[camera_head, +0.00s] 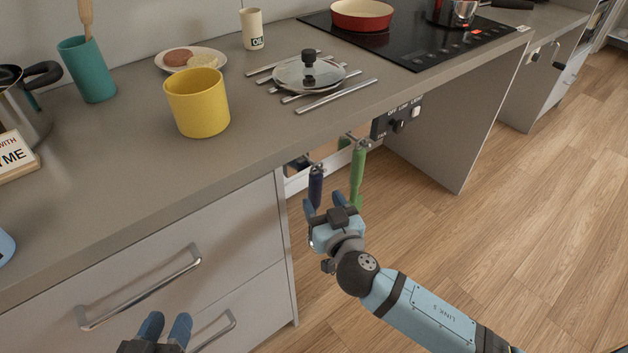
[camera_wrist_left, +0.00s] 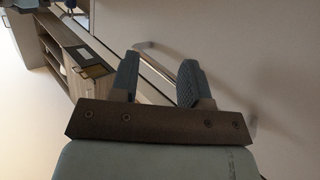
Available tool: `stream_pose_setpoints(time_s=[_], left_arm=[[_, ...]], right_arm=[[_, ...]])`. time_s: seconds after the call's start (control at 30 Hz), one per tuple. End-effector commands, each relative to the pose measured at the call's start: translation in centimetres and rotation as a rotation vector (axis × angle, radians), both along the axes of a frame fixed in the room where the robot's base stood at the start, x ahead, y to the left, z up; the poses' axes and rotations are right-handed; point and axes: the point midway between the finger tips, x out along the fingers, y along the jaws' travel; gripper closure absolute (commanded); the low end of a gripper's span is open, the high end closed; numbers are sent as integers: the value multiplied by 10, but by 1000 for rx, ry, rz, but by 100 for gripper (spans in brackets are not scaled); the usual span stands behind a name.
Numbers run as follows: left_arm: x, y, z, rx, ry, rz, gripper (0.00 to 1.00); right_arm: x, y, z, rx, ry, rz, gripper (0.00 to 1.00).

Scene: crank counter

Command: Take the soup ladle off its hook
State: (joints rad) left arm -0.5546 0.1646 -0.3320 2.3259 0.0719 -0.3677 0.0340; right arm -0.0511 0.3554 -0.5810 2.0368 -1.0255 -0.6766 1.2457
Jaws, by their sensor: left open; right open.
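Two utensils hang from hooks under the counter edge: one with a dark blue handle (camera_head: 316,186) and one with a green handle (camera_head: 358,172). Their lower ends are mostly hidden, so I cannot tell which is the soup ladle. My right gripper (camera_head: 323,205) is open, just below the visible part of the blue handle; I cannot tell whether its fingers are around it. The green handle is just to its right. My left gripper (camera_head: 165,326) is open and empty in front of the drawers; its fingers also show in the left wrist view (camera_wrist_left: 158,80).
The counter (camera_head: 130,180) carries a yellow cup (camera_head: 197,103), a teal holder (camera_head: 87,70), a plate (camera_head: 190,60), a lid on metal bars (camera_head: 309,74) and a hob with a red pan (camera_head: 361,14). A drawer handle (camera_head: 140,290) sticks out near my left gripper. Open floor lies right.

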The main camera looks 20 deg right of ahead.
Motion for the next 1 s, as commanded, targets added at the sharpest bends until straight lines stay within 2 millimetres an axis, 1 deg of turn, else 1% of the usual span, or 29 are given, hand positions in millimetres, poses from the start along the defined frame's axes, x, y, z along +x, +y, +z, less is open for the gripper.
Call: stream_pose_setpoints(time_s=[0.03, 0.1, 0.2, 0.3, 0.4, 0.5, 0.77, 0.8, 0.87, 0.9, 0.97, 1.0], left_arm=[[-1, 2, -2, 12, 20, 4, 57], [-3, 5, -7, 26, 41, 8, 57], [-5, 8, -13, 43, 70, 12, 57], [-6, 9, -17, 53, 86, 14, 57], [-7, 10, -20, 59, 97, 16, 57], [-7, 11, -21, 62, 103, 16, 57], [-7, 11, -22, 65, 106, 15, 57], [-7, 11, -22, 64, 105, 15, 57], [-7, 11, -22, 64, 105, 15, 57], [-7, 11, -22, 64, 104, 15, 57], [-7, 11, -22, 64, 104, 16, 57], [-7, 11, -22, 64, 103, 17, 57]], right_arm=[[11, 0, 4, -3, -2, 0, 43], [24, 1, 3, -2, -2, 0, 43], [40, 1, 3, -2, -2, -1, 43], [52, 2, 1, -2, -1, 0, 43], [60, 2, 1, -1, 0, -1, 43], [64, 2, 0, 0, 1, -1, 43], [65, 2, 0, 0, 1, -1, 43], [65, 2, 0, 0, 1, -1, 48], [65, 2, 0, 0, 1, -1, 61], [65, 2, 0, 0, 1, -1, 71], [65, 2, 0, 0, 1, -1, 84], [65, 2, 0, 0, 1, -1, 94]])
